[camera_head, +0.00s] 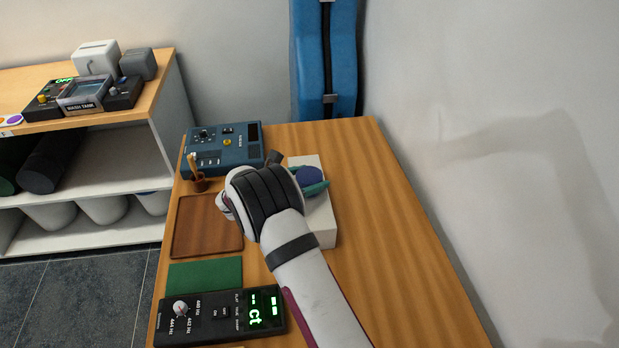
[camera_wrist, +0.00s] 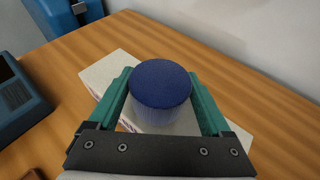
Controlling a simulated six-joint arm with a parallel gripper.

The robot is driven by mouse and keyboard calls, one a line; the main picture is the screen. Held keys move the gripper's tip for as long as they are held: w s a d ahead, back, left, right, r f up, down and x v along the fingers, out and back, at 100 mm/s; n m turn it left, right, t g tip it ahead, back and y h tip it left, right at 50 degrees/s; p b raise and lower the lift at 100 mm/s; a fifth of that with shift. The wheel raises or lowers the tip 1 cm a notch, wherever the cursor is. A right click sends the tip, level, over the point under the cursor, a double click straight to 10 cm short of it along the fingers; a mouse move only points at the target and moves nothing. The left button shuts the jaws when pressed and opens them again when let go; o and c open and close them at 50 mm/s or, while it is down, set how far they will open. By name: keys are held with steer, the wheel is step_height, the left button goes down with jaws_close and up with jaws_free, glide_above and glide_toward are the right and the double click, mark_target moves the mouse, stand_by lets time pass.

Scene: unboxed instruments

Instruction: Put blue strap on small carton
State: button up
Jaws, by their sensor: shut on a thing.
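The blue strap looks like a short rolled cylinder (camera_wrist: 160,84), dark blue on top. My gripper (camera_wrist: 160,78) has its teal fingers shut on either side of it. The head view shows the blue strap (camera_head: 308,176) between the fingers of my gripper (camera_head: 311,182). The small carton is a white box (camera_head: 322,222) on the wooden table, partly hidden by my arm. The wrist view shows the carton (camera_wrist: 103,73) under and behind the strap. The strap is over the carton's top; I cannot tell whether it touches it.
A blue instrument box (camera_head: 228,153) and a small brown cup (camera_head: 200,184) stand left of the carton. A brown tray (camera_head: 207,226), a green mat (camera_head: 205,274) and a black tuner (camera_head: 222,316) lie nearer. A blue case (camera_head: 310,60) stands behind. The table's right side is clear.

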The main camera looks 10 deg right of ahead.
steer(key=shift+f, duration=0.15)
steer(key=o, duration=1.2)
steer(key=v, duration=1.2)
steer(key=s+d+r+m+g+y, duration=0.2)
steer(key=s+d+r+m+g, duration=0.2)
steer(key=s+d+m, duration=0.35)
steer(key=s+d+r+m+g+y, duration=0.2)
steer(key=s+d+r+m+g, duration=0.25)
steer(key=s+m, duration=0.5)
steer(key=s+a+m+y, duration=0.3)
steer(key=s+m+y, duration=0.1)
steer(key=s+m, duration=0.3)
steer(key=s+a+f+m+y, duration=0.1)
steer(key=s+a+m+y, duration=0.2)
steer(key=s, duration=0.9)
steer(key=m+y, duration=0.1)
steer(key=m, duration=0.2)
steer(key=shift+s+a+m+y, duration=0.2)
steer(key=shift+s+m+y, duration=0.1)
steer(key=shift+m+y, duration=0.1)
